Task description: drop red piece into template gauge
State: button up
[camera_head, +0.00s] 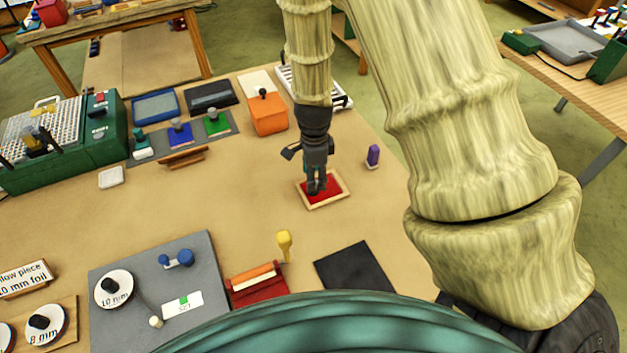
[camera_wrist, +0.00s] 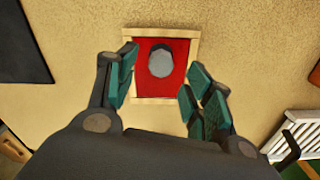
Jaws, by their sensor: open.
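The red piece (camera_wrist: 179,80) lies flat inside the wooden template gauge (camera_wrist: 163,34), a light frame on the table, and a gap shows between its upper edge and the frame. The red piece carries a grey oval knob or disc (camera_wrist: 160,62). In the head view the red piece (camera_head: 331,189) shows within the frame (camera_head: 327,206), partly hidden by my gripper (camera_head: 316,186). In the wrist view my gripper (camera_wrist: 160,85) is open, with its teal-padded fingers apart on either side of the red piece.
A purple block (camera_head: 373,155) stands right of the gauge. Table left of the gauge is clear.

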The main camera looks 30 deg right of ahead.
notch_tip(320, 180, up, 8)
dwell(0.5)
jog(key=shift+a, duration=0.1)
dwell(0.4)
